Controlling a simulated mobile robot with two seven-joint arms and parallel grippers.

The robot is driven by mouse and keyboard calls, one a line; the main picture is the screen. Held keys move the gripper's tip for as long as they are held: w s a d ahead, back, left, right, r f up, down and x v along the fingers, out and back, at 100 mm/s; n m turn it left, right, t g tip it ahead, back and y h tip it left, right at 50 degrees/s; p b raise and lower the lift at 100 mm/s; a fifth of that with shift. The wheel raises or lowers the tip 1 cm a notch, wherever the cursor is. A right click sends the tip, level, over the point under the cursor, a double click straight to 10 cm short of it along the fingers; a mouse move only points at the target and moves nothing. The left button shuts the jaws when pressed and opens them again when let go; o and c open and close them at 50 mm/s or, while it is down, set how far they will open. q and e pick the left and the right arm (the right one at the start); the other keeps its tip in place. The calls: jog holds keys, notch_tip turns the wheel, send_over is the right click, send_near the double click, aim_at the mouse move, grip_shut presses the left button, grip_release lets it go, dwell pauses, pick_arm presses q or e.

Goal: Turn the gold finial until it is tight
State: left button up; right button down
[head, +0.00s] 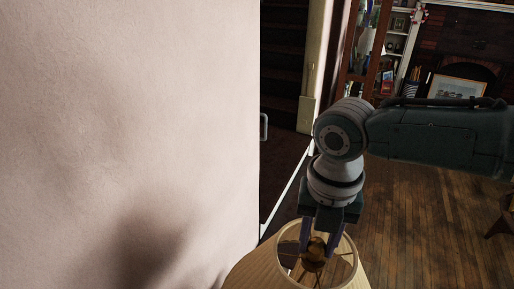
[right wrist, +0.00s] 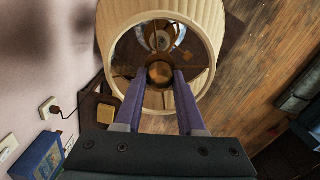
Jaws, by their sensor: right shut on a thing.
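The gold finial (head: 315,253) stands at the centre of the lamp shade's top ring, on the thin spokes of the shade. It also shows in the right wrist view (right wrist: 160,73) as a round knob. My right gripper (head: 318,243) reaches down from above and is shut on the finial, with one purple finger on each side in the right wrist view (right wrist: 159,82). The pleated cream lamp shade (head: 252,271) surrounds the fingertips. Through its open top, lamp parts show below the finial. My left gripper is in neither view.
A pale wall (head: 130,120) stands close on the left of the lamp. A wall outlet with a plug (right wrist: 48,108) and a blue box (right wrist: 38,158) show at lower left. A glass-doored cabinet (head: 368,40) stands at the back. Wooden floor (head: 430,220) is open on the right.

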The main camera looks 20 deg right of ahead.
jog(key=m+p, duration=0.1)
jog(key=m, duration=0.5)
jog(key=shift+a+r+m+p, duration=0.1)
jog(key=shift+m+p, duration=0.2)
jog(key=shift+m, duration=0.1)
jog(key=m+p, duration=0.1)
jog(key=m, duration=0.5)
jog(key=m+p, duration=0.1)
jog(key=m, duration=0.5)
jog(key=shift+m+p, duration=0.3)
jog(key=shift+m, duration=0.1)
jog(key=m, duration=0.5)
jog(key=shift+f, duration=0.25)
jog(key=c, duration=0.6)
grip_release()
